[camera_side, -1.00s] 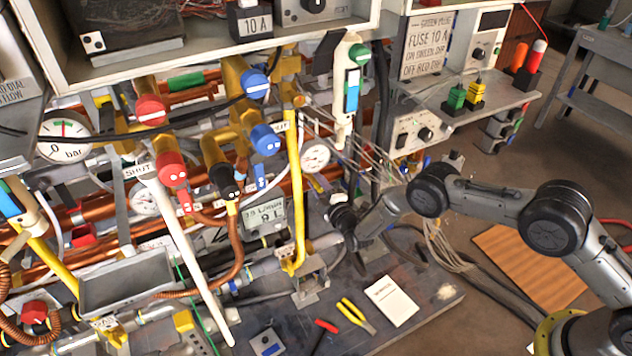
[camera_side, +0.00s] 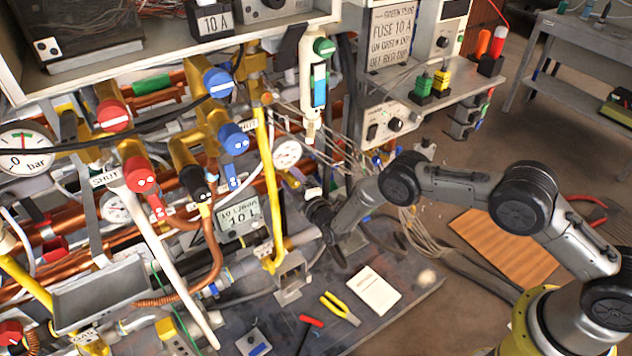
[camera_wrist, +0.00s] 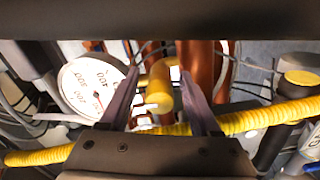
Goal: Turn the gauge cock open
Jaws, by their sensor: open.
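A white round gauge (camera_wrist: 95,88) is at the left of the wrist view. In the side view a small white gauge (camera_side: 287,155) hangs right of the yellow pipe; I cannot be sure it is the same one. A short yellow cylindrical part (camera_wrist: 160,82) with a pale lower end stands beside the gauge, framed between my fingers. It may be the gauge cock; its handle is not clearly told apart. My gripper (camera_wrist: 159,92) is open, with a finger on either side of that part. I cannot tell whether either finger touches it. In the side view my gripper (camera_side: 328,228) is dark, its fingers unclear.
A yellow pipe (camera_side: 268,190) rises left of my gripper. Pliers (camera_side: 340,308) and a white notepad (camera_side: 372,290) lie on the bench below.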

